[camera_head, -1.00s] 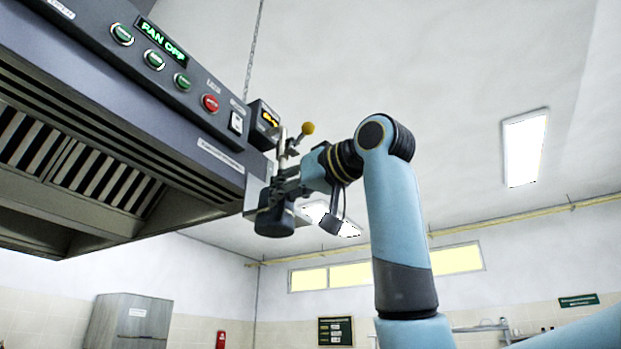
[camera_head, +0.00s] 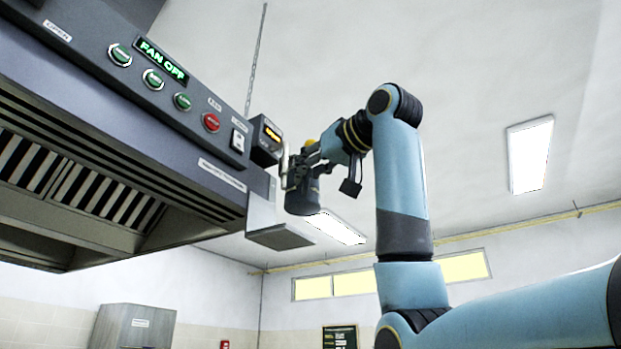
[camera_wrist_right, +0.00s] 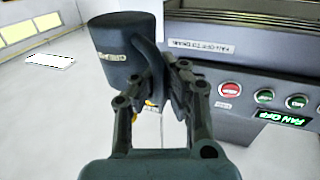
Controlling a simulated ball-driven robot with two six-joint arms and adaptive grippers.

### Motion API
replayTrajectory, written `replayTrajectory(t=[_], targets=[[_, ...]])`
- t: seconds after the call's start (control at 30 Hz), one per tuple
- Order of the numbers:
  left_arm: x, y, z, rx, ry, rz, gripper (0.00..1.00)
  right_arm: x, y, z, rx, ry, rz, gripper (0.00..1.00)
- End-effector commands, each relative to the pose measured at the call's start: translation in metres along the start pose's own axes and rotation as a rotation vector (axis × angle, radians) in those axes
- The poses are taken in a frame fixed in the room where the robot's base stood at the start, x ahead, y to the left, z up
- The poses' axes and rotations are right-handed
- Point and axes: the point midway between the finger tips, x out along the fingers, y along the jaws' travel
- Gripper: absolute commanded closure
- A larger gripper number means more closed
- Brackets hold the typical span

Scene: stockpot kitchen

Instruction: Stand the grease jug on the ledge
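The grease jug is a dark grey cylinder, seen in the head view (camera_head: 300,199) and large in the right wrist view (camera_wrist_right: 122,50), where its label looks upside down. My right gripper (camera_head: 300,172) is shut on the jug's handle; its fingers (camera_wrist_right: 153,72) close around the handle in the wrist view. The jug hangs in the air, roughly upright. The ledge appears to be the light grey bracket (camera_head: 280,237) at the right end of the hood. In the head view the jug shows above and right of it, apart from its plate. My left gripper is not in view.
The dark hood (camera_head: 120,150) with its button panel and green FAN OFF display (camera_head: 161,60) fills the left. A small box with an amber display (camera_head: 266,140) and a yellow knob (camera_head: 309,143) are close to my gripper. Open air lies right of the jug.

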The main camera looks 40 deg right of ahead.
Motion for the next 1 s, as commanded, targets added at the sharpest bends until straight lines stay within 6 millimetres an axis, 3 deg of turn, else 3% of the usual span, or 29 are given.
replayTrajectory(t=[1.0], targets=[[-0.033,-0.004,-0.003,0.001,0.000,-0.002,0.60,0.103,0.040,0.002,0.001,0.000,0.000,1.00]])
